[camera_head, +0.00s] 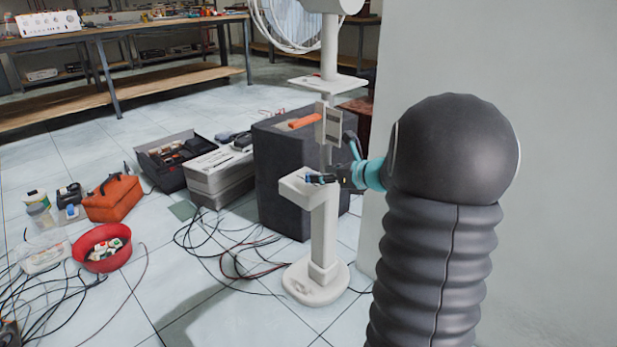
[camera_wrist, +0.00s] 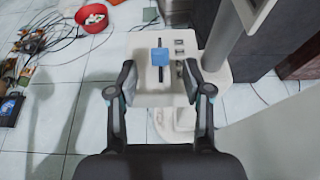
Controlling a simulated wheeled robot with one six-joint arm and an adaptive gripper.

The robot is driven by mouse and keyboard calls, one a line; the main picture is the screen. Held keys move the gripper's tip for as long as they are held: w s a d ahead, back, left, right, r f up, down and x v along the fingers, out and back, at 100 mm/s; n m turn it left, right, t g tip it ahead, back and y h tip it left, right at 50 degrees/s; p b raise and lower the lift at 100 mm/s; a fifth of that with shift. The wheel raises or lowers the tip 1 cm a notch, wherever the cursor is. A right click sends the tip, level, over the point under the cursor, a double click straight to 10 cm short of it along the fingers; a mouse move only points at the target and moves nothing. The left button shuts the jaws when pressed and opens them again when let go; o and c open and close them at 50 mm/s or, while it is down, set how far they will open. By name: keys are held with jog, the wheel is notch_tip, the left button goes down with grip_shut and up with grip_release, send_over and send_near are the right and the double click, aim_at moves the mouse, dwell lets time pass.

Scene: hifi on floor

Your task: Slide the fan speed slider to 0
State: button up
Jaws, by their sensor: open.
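The white fan stand (camera_head: 325,235) holds a small panel (camera_head: 298,188), whose pale top face (camera_wrist: 147,98) lies under my gripper in the wrist view. A blue slider knob (camera_wrist: 160,57) sits on a dark slot that shows above and below it, its lower part longer. My gripper (camera_wrist: 159,88) is open, with one finger on each side of the slot and the knob beyond the fingertips. The knob is not between the fingers. In the head view my gripper (camera_head: 335,180) is at the panel; contact cannot be told. No scale marks are readable.
Small dark buttons or switches (camera_wrist: 179,48) line the panel right of the slot. The fan pole (camera_wrist: 234,32) rises close by on the right. A dark cabinet (camera_head: 275,165) stands behind. Cables (camera_head: 235,255) and a red bowl (camera_head: 101,258) lie on the floor.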

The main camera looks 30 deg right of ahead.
aim_at(309, 173)
jog(key=shift+b+x, duration=0.35)
jog(key=shift+x, duration=2.85)
grip_shut()
